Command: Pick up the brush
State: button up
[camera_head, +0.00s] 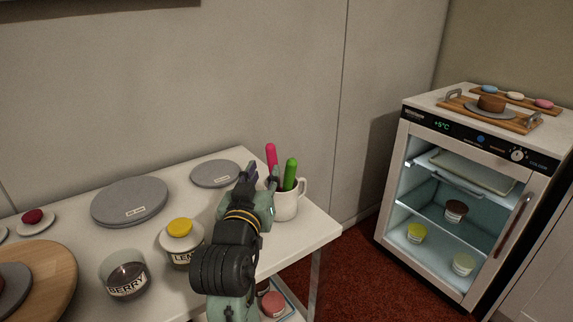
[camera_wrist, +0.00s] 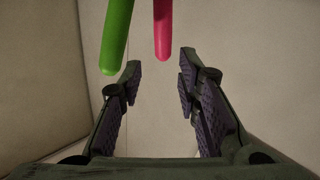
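A white mug (camera_head: 287,207) stands at the right end of the white table. A pink handle (camera_head: 271,156) and a green handle (camera_head: 290,174) stick up out of it, with a dark piece between them; I cannot tell which belongs to the brush. My gripper (camera_head: 262,177) is open, in front of the mug and partly hiding it. In the wrist view my open fingers (camera_wrist: 160,66) have nothing between them. There the pink handle (camera_wrist: 162,28) lines up with the gap, and the green handle (camera_wrist: 116,35) is above the left finger. The mug is out of that view.
Grey turntables (camera_head: 130,201) and (camera_head: 215,173) lie on the table. A small glass-front fridge (camera_head: 460,200) stands at right, across red floor (camera_head: 365,260).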

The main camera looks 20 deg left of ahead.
aim_at(270, 155)
jog(key=w, duration=0.3)
jog(key=shift+w+a+r+p, duration=0.15)
jog(key=shift+w+a+p, duration=0.15)
jog(key=shift+p, duration=0.1)
jog(key=w+p, duration=0.1)
jog(key=w, duration=0.2)
jog(key=w+a+p, duration=0.1)
jog(key=w, duration=0.2)
jog(key=shift+w+a, duration=0.1)
jog(key=shift+w, duration=0.1)
grip_shut()
